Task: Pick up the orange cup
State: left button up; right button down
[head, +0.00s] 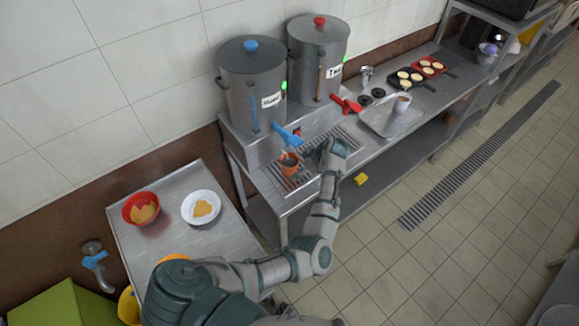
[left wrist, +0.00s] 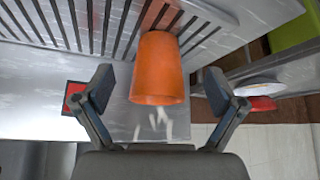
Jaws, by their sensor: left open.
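The orange cup (head: 289,163) stands on the slatted drip grate (head: 304,172) below the blue tap (head: 287,135) of the left stockpot. My left gripper (head: 313,156) is just to the right of the cup in the head view. In the left wrist view the orange cup (left wrist: 159,65) appears between the two spread fingers of my left gripper (left wrist: 159,88), with a visible gap on each side. The gripper is open and holds nothing. What is inside the cup is hard to make out. My right gripper is not in view.
A tray (head: 391,117) with a pale cup (head: 402,103) lies to the right. A red bowl (head: 141,208) and a white plate (head: 202,207) sit on the left table.

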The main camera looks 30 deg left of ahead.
aim_at(289, 161)
pick_arm(q)
jog(key=shift+w+a+f, duration=0.15)
jog(key=shift+w+a, duration=0.05)
jog(key=shift+a, duration=0.9)
jog(key=shift+a+f, duration=0.15)
jog(key=shift+a, duration=0.1)
jog(key=x, duration=0.3)
jog(key=shift+s+a+f, duration=0.15)
jog(key=shift+f, duration=0.05)
jog(key=shift+a+f, duration=0.25)
jog(key=shift+f, duration=0.25)
jog(key=c, duration=1.4)
